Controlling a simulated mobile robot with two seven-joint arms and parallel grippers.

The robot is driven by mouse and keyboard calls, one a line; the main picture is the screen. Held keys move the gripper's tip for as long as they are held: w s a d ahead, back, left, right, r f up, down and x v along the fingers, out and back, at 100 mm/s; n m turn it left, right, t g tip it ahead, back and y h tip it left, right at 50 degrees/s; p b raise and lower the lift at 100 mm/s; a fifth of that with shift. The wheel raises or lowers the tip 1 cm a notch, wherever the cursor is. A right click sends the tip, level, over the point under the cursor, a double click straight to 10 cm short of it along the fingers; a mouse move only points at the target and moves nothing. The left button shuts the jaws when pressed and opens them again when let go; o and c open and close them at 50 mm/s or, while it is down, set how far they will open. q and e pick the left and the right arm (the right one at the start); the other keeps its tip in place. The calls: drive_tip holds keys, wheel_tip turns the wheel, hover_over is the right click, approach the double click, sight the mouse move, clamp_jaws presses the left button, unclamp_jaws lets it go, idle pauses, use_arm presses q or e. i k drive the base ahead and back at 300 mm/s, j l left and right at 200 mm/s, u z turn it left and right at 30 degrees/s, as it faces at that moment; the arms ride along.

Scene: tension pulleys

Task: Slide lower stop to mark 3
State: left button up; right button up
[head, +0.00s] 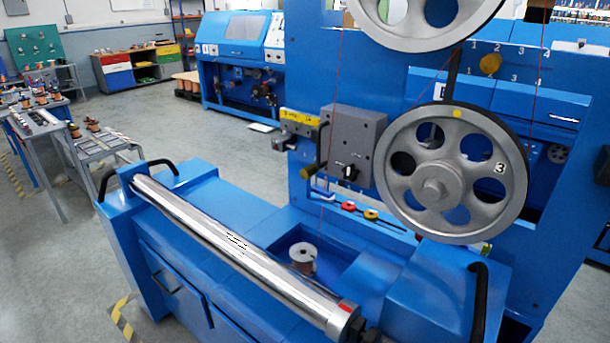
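A blue machine panel (390,85) carries two large grey spoked pulleys. The lower pulley (437,188) is marked 3, and the upper pulley (425,15) is cut off by the top edge. Behind and between them, a dull yellow knob (490,64) sits beside two rows of white numbers; some are partly hidden. Below, a rail with a red knob (348,207) and a yellow knob (370,214) runs behind the lower pulley, which hides its right part. I cannot tell which part is the lower stop. Neither of my grippers shows.
A grey control box (352,146) with a black lever is on the panel. A shiny roller (240,250) lies along the blue bench in front, with a small spool (303,257) in a recess. Black handles stick up at the bench ends. Grey floor (50,285) is open at left.

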sight(306, 173)
drive_tip(key=j+z, duration=0.1)
drive_tip(key=z, duration=0.9)
drive_tip(key=j+z, duration=0.4)
drive_tip(key=k+j+z, duration=0.1)
drive_tip(key=j+z, duration=0.35)
drive_tip(key=k+j+z, duration=0.15)
drive_tip(key=j, duration=0.2)
drive_tip(key=k+j+z, duration=0.2)
drive_tip(key=k+j, duration=0.05)
drive_tip(key=j, duration=0.1)
